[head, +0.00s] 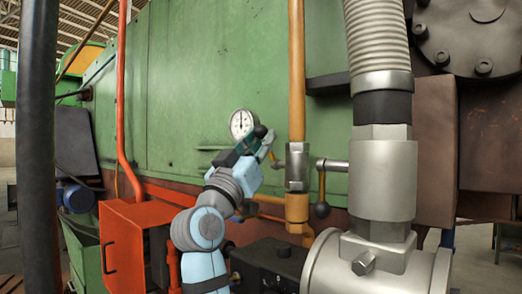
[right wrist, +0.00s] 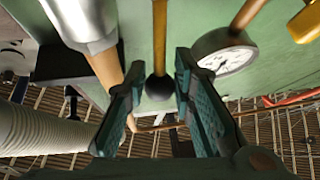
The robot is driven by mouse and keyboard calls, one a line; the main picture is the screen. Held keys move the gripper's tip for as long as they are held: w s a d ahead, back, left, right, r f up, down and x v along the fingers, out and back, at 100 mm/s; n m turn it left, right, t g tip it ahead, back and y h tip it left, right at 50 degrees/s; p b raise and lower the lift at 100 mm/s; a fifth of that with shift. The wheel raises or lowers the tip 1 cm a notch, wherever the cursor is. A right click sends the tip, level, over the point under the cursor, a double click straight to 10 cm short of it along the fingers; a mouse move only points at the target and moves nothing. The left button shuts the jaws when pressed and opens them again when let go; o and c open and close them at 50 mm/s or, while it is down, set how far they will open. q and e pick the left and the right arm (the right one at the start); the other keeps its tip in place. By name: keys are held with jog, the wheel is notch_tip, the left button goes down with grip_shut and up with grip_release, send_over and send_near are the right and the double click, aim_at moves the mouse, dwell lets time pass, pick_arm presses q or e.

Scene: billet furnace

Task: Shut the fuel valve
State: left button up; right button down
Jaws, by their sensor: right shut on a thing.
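The fuel valve (head: 297,166) is a grey metal body on the vertical orange pipe. Its yellow lever (head: 273,158) with a black ball knob (head: 260,131) stands to the left of the pipe. My right gripper (head: 256,139) is at this lever, left of the valve. The valve body (right wrist: 85,20) shows at the upper left there. My left gripper is not in view.
A pressure gauge (head: 242,124) sits on the green furnace wall (head: 210,70) just behind my right gripper. Another lever with a dark ball (head: 322,209) hangs right of the orange pipe. A thick grey pipe (head: 383,180) stands at the right. An orange box (head: 130,240) is at the lower left.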

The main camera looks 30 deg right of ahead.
dwell(0.3)
jog(key=c, duration=1.7)
grip_release()
jog(key=shift+d, duration=0.1)
jog(key=shift+o, duration=0.2)
jog(key=shift+f, duration=0.1)
jog(key=v, duration=0.7)
jog(key=shift+f, duration=0.15)
